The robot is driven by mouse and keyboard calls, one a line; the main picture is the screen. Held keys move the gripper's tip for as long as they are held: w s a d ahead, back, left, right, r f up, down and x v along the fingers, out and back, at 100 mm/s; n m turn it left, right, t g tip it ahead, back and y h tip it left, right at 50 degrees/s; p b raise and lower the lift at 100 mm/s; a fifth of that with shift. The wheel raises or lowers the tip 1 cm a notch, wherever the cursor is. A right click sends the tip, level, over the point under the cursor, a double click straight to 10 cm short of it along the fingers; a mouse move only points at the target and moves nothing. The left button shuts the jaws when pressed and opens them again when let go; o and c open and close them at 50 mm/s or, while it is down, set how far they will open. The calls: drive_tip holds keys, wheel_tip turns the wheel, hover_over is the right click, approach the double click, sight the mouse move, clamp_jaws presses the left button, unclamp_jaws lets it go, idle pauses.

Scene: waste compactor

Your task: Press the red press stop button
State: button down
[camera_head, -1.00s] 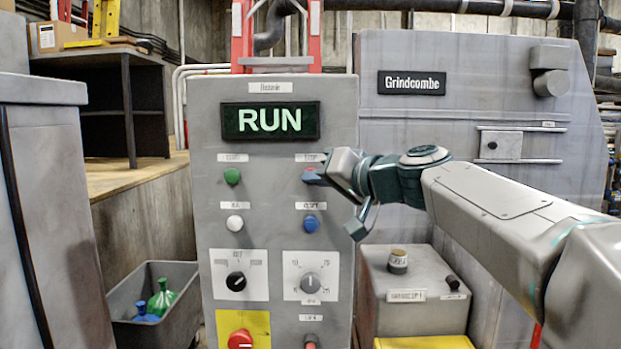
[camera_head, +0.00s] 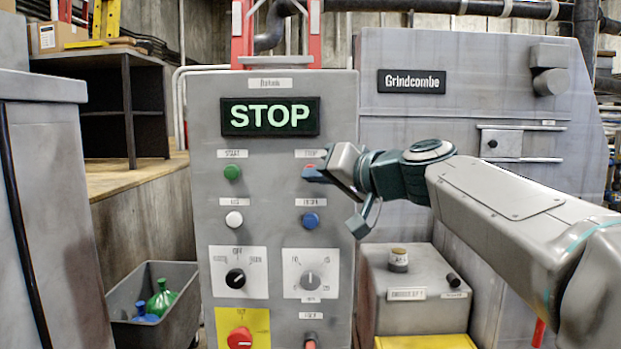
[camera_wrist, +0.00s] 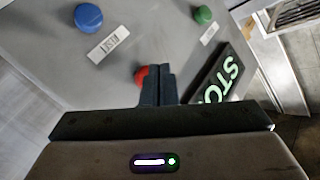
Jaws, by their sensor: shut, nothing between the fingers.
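The red press stop button (camera_head: 309,168) is at the upper right of the grey control panel (camera_head: 203,200), mostly hidden behind my fingertips in the head view. In the wrist view the red button (camera_wrist: 141,76) shows just beside and behind the fingertips. My gripper (camera_head: 314,175) is shut and empty, its tips at the button; the wrist view shows both fingers (camera_wrist: 158,84) together. Whether the tips touch the button I cannot tell for certain. The display (camera_head: 270,117) above reads STOP in green letters.
A green button (camera_head: 232,173), a white button (camera_head: 234,219) and a blue button (camera_head: 310,220) are nearby. Lower are a black selector (camera_head: 235,278), a grey dial (camera_head: 309,282) and a large red knob (camera_head: 239,338) on yellow. The grey Grindcombe machine (camera_head: 470,75) stands behind my arm.

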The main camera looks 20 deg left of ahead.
drive_tip(key=shift+s, duration=0.15)
drive_tip(key=s+b, duration=0.1)
drive_tip(key=s, duration=0.1)
drive_tip(key=s+d+b, duration=0.1)
drive_tip(key=s, duration=0.2)
drive_tip(key=shift+d, duration=0.1)
idle(0.4)
idle(0.4)
drive_tip(key=s+d+f+m+g+h, duration=0.1)
drive_tip(key=s+d+f+h, duration=0.15)
drive_tip(key=d+f, duration=0.4)
drive_tip(key=s+d+f+m+h, duration=0.1)
drive_tip(key=d+f+h, duration=0.2)
drive_tip(key=f, duration=0.6)
drive_tip(key=s+d+f+m+g+h, duration=0.1)
drive_tip(key=s+d+f+h, duration=0.15)
drive_tip(key=d+f, duration=0.4)
drive_tip(key=s+d+f+g+h, duration=0.1)
drive_tip(key=s+d+f+h, duration=0.2)
drive_tip(key=s+d+f, duration=0.3)
drive_tip(key=s+d+f+m+g+h, duration=0.1)
drive_tip(key=s+d+f, duration=0.4)
drive_tip(key=f, duration=0.7)
drive_tip(key=shift+s+d+f+g+h, duration=0.2)
drive_tip(key=shift+s+d+g+h, duration=0.2)
drive_tip(key=shift+d+g+h, duration=0.45)
drive_tip(key=shift+a, duration=0.25)
